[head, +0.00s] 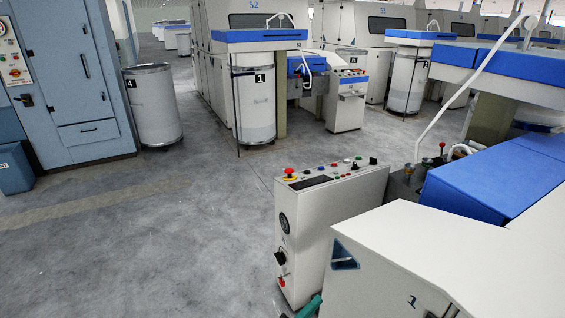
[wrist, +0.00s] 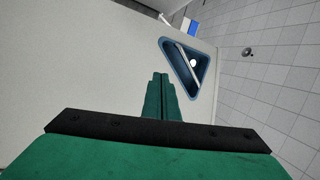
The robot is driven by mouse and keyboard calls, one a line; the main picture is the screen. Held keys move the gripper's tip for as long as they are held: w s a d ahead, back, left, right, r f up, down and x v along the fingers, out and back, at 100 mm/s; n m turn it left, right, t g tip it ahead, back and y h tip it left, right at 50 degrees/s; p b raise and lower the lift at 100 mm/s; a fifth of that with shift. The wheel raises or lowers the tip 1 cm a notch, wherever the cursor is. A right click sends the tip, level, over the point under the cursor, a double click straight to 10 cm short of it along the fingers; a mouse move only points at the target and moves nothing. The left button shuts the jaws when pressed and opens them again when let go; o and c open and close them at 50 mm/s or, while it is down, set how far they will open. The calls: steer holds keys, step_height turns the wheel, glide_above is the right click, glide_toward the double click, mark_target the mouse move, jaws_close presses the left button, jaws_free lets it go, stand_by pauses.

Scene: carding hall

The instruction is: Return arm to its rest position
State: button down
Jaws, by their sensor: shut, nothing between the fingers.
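My gripper (wrist: 161,78) shows in the wrist view with its two green fingers together and nothing between them. Its tips are in front of a pale machine panel (wrist: 85,65), just left of a blue triangular recess (wrist: 176,71). I cannot tell how far the tips are from the panel. In the head view the triangular recess (head: 344,254) is on the near white cabinet (head: 420,245). A green piece (head: 309,307) shows at the bottom edge there, below the control box; most of my arm is out of view.
A control box (head: 325,220) with buttons and a red knob stands beside the near cabinet. Blue covers (head: 495,180) lie behind it at right. A can marked 4 (head: 155,115) and a blue cabinet (head: 70,80) stand at back left. The grey floor (head: 130,230) at left is clear.

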steer(key=s+r+n+t+y, duration=0.2)
steer(key=s+n+t+y, duration=0.65)
steer(key=s+n, duration=1.25)
steer(key=s+a+r+n+g+y, duration=0.1)
steer(key=s+a+r+g+y, duration=0.1)
steer(key=s, duration=0.6)
steer(key=s+a+r+n+g+y, duration=0.1)
steer(key=s+a+r+g+y, duration=0.1)
steer(key=s+a+r, duration=0.3)
steer(key=s+a+r+n+g+y, duration=0.1)
steer(key=s+a+r+g+y, duration=0.1)
steer(key=s, duration=1.1)
steer(key=shift+a+r+n+g, duration=0.4)
steer(key=shift+a+r+g, duration=0.15)
steer(key=shift+a+r, duration=0.35)
steer(key=shift+y, duration=0.25)
